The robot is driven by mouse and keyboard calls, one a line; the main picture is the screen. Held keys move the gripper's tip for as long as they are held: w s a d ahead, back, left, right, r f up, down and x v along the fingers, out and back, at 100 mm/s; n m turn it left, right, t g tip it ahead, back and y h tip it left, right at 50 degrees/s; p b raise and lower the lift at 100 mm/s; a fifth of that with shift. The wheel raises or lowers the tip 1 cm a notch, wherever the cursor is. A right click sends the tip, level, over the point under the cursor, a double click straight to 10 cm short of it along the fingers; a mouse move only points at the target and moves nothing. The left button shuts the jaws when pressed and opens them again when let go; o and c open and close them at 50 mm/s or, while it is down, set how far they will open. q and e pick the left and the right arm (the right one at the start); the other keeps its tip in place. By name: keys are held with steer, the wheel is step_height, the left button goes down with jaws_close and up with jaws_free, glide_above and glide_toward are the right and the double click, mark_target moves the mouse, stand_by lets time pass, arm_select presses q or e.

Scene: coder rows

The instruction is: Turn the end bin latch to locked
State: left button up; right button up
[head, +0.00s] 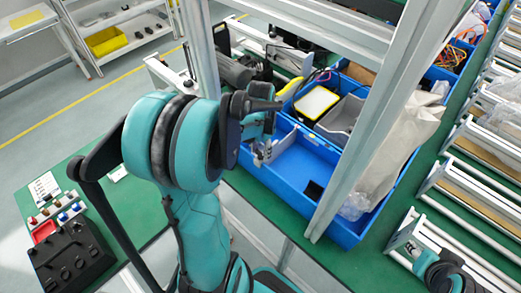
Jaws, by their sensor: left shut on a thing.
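The blue end bin (285,181) stands on the green bench in the middle of the view, with a mostly empty compartment at its near left. My left arm reaches over it from the lower left. My left gripper (262,153) is at the bin's left wall, its grey fingers low against the wall edge. It is shut on a small part there, which seems to be the bin latch. The latch is largely hidden by the fingers and arm, so its angle cannot be made out.
A metal post (365,130) crosses in front. A black box with knobs (73,261) is at the lower left.

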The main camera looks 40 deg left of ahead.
mark_target(261, 153)
arm_select(q)
steer(key=o, duration=1.2)
steer(key=shift+c, duration=0.2)
steer(key=shift+r, duration=0.15)
step_height(261, 153, up, 12)
steer(key=s+d+f+t+b, duration=0.3)
steer(key=d+f+b, duration=0.1)
steer(key=d, duration=0.4)
steer(key=s+d+f+n+t+b, duration=0.1)
steer(key=s+d+f+t+b, duration=0.2)
steer(key=d+f, duration=0.4)
steer(key=shift+d+f+t+b, duration=0.3)
steer(key=shift+d+t+b, duration=0.3)
steer(key=shift+d+b, duration=0.55)
